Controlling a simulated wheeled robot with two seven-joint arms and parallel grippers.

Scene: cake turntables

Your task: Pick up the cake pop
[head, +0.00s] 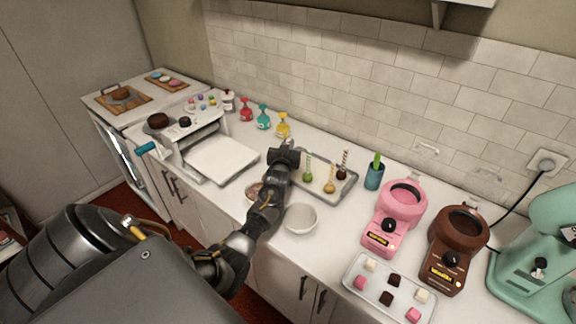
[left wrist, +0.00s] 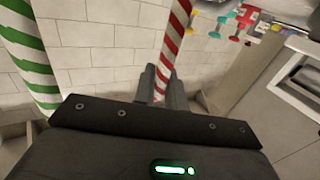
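A grey tray (head: 340,193) on the counter holds cake pops on upright striped sticks: a green one (head: 308,176), a yellow one (head: 329,187) and a dark brown one (head: 342,174). My left gripper (head: 285,155) is at the tray's left end, beside the green pop. In the left wrist view, a red-and-white striped stick (left wrist: 176,32) runs down between my fingers (left wrist: 163,88), which are closed around it. Its cake ball is hidden. A green-and-white stick (left wrist: 28,60) stands left of the fingers, apart from them. My right gripper is not in view.
A white bowl (head: 301,219) stands in front of the tray, close to my left arm. A teal cup (head: 374,178) and pink machine (head: 401,205) stand right of it. Coloured bottles (head: 263,118) stand behind left. The tiled wall is close behind.

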